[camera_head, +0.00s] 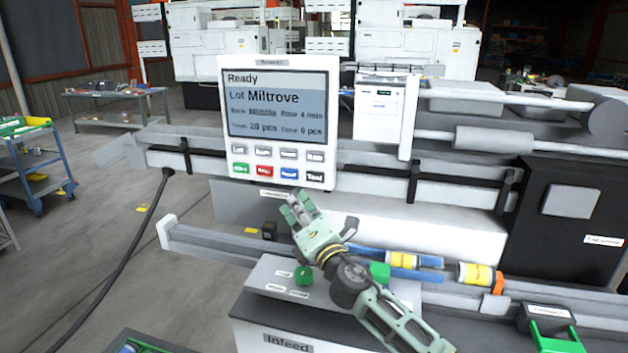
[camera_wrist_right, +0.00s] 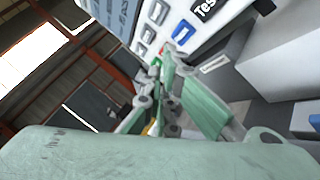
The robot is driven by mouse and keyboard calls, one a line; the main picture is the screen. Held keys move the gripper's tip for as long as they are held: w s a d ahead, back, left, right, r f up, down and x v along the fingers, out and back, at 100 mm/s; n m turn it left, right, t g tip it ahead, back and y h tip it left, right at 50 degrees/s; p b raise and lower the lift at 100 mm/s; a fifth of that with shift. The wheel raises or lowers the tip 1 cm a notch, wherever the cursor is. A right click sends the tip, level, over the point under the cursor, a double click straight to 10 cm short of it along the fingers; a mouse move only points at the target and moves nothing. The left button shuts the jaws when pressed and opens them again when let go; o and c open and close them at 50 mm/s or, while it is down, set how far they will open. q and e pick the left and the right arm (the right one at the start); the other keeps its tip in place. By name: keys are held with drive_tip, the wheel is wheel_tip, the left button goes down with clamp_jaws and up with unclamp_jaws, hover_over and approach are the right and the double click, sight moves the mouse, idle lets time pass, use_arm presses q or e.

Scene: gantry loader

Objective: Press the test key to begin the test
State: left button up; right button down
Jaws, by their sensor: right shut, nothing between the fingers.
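The control panel (camera_head: 278,122) is a white box with a screen reading "Ready", "Lot Miltrove", 20 pcs and 0 pcs. Below the screen are a row of grey keys and a row of green, red, blue and black keys. The black test key (camera_head: 314,176) is at the bottom right; it also shows, partly cut off, in the right wrist view (camera_wrist_right: 203,9). My right gripper (camera_head: 297,199) is shut and empty, just below the panel's lower edge in the picture. In the right wrist view its fingertips (camera_wrist_right: 172,52) point towards the key rows. My left gripper is out of view.
A grey rail (camera_head: 385,172) runs behind the panel. Yellow-banded cylinders (camera_head: 474,274) lie on the lower rail at right. A black cabinet (camera_head: 560,215) stands at right.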

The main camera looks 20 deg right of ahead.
sight(315, 177)
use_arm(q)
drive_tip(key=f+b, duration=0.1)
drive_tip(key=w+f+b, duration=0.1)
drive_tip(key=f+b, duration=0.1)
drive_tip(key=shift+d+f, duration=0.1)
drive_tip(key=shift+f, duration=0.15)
use_arm(e)
drive_tip(key=w+d, duration=0.4)
drive_tip(key=w, duration=0.2)
drive_tip(key=shift+d, duration=0.15)
use_arm(q)
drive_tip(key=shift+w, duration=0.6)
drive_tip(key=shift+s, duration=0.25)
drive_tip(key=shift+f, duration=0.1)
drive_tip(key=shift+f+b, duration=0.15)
drive_tip(key=shift+b, duration=0.25)
use_arm(e)
drive_tip(key=shift+w+d, duration=0.2)
drive_tip(key=shift+w, duration=0.1)
